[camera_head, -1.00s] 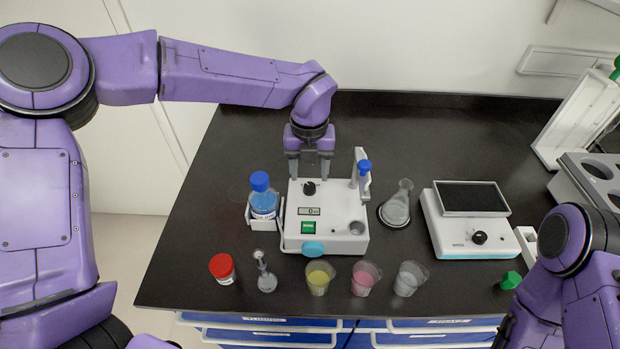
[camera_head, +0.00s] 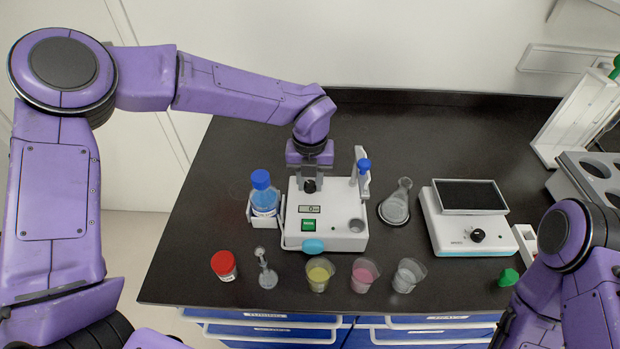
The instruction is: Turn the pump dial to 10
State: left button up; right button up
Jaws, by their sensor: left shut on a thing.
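The pump (camera_head: 335,222) is a white box near the middle of the dark bench. Its black dial (camera_head: 309,187) sits at the top left of its upper face. Below the dial are a small display (camera_head: 310,209), whose digits are too small to read for sure, and a green switch (camera_head: 309,225). My left gripper (camera_head: 309,181) reaches in from the back, points down and is shut on the dial. Its fingers partly hide the dial. My right arm shows at the lower right, but its gripper is outside the picture.
A red-capped jar (camera_head: 223,265), a small glass vessel (camera_head: 266,275) and three beakers (camera_head: 319,273) line the front. The bench behind is clear.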

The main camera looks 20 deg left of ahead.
aim_at(310, 183)
pick_arm(q)
jog(key=m+p, duration=0.3)
jog(key=m, duration=0.1)
jog(key=shift+r, duration=0.25)
jog(key=shift+f+m+p, duration=0.1)
jog(key=shift+m+p, duration=1.45)
jog(key=shift+m, duration=0.65)
jog(key=o, duration=1.1)
jog(key=shift+f, duration=0.1)
jog(key=shift+c, duration=0.2)
notch_tip(310, 183, up, 11)
jog(key=b, duration=0.2)
jog(key=shift+f, duration=0.2)
